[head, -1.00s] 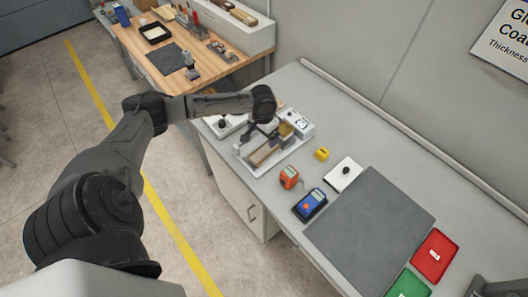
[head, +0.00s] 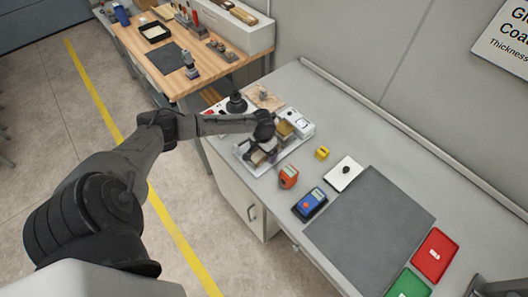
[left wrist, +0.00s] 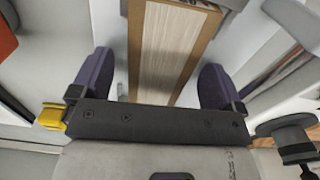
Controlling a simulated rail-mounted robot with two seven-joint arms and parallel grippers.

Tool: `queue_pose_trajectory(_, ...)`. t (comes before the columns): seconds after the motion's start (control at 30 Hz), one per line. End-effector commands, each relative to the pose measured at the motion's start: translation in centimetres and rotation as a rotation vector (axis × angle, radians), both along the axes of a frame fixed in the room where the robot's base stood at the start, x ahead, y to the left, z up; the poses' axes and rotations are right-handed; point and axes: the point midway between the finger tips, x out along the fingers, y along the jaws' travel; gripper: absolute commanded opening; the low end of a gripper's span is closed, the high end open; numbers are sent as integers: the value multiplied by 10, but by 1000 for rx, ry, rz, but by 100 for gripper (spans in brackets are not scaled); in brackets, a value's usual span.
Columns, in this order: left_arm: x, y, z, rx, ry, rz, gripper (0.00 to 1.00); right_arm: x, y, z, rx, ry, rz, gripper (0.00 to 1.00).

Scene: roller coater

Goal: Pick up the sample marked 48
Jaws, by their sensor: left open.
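My left gripper (head: 262,156) is over the roller coater (head: 242,152) on the grey bench, its hand covering part of the machine. In the left wrist view the open left gripper (left wrist: 155,88) has one dark purple finger on each side of a wood-edged panel with a pale, finely striped face (left wrist: 167,50). I cannot tell whether the fingers touch it. No number 48 is readable on any piece, so I cannot tell whether this panel is the marked sample. My right gripper does not show.
A yellow block (head: 322,153), an orange device (head: 288,176), a blue gauge (head: 310,203) and a white plate with a black knob (head: 343,173) stand close to the coater. A grey mat (head: 368,235), red tray (head: 436,256) and green tray (head: 408,285) lie farther right.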

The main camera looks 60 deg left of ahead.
Motion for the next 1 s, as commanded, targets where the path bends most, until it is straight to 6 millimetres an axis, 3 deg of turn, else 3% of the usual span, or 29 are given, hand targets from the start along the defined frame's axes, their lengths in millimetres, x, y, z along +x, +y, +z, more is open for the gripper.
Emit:
queue_pose_trajectory(0.27, 0, 0, -2, 0, -1, -1, 94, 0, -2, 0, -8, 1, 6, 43)
queue_pose_trajectory(0.83, 0, 0, -1, 0, 0, 0, 39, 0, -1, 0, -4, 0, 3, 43)
queue_pose_trajectory(1.0, 0, 0, -1, 0, -1, 0, 38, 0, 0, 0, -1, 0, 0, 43)
